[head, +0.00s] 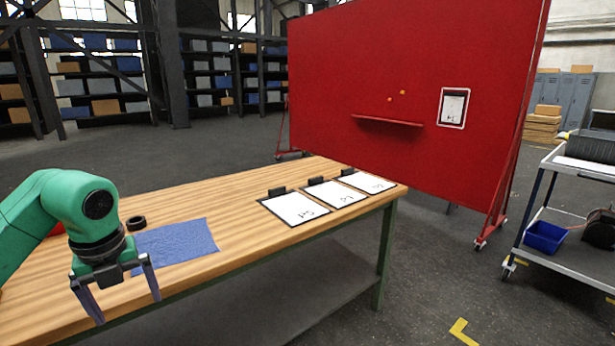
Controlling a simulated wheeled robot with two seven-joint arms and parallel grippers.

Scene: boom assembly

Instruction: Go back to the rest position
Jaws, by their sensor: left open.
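My left gripper (122,300) comes in from the left on a green arm. It is open with its fingers pointing down, and nothing shows between them. It is above the near left part of the wooden table (240,198), in front of the blue cloth (178,247). My right gripper is not in view.
A black ring (136,223) lies behind the cloth. Several clipboards, one here (294,208), lie at the table's far right end. A red board (400,60) with a small shelf (388,120) stands behind. A cart (560,255) is at the right, with open floor between.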

